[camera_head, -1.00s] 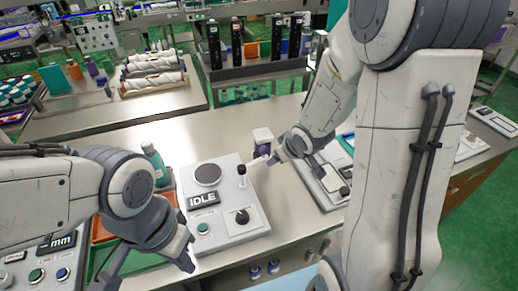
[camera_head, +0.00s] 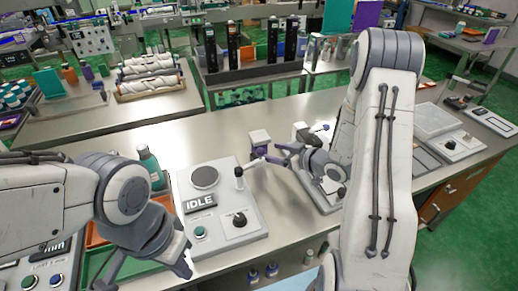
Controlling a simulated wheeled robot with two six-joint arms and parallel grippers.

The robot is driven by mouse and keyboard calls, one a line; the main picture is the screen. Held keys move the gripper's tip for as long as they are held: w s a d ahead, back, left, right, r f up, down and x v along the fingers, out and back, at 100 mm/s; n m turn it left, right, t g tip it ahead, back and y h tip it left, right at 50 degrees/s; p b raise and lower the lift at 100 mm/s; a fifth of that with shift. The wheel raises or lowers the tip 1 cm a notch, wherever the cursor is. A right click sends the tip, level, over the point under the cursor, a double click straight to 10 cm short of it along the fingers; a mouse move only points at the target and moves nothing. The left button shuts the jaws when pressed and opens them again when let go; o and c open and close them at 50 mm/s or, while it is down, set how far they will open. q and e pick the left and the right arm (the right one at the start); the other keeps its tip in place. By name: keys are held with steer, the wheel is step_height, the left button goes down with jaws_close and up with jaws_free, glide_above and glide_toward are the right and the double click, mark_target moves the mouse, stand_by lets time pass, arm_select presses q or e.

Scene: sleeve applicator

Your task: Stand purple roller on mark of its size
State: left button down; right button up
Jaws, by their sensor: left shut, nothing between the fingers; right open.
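A purple piece with a pale top (camera_head: 259,137), which looks like the purple roller, stands upright on the bench just right of the IDLE panel. My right gripper (camera_head: 266,158) is open at its front and right side and partly covers it. I cannot tell whether the piece is between the fingers. My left gripper (camera_head: 184,267) is shut and empty, low in front of the panel. No size marks can be made out; the IDLE panel (camera_head: 255,215) has a dark round pad (camera_head: 204,177).
A green-capped bottle (camera_head: 150,165) stands by an orange tray (camera_head: 101,233) left of the panel. Another device (camera_head: 324,195) lies under my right arm. The bench behind the panel (camera_head: 205,137) is clear.

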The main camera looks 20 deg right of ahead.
mark_target(266, 148)
steer(key=p+x, duration=0.1)
steer(key=x, duration=0.4)
steer(key=shift+w+r, duration=0.15)
steer(key=shift+w, duration=0.05)
steer(key=shift+c, duration=0.3)
steer(key=c, duration=1)
jaws_close()
steer(key=shift+r, duration=0.15)
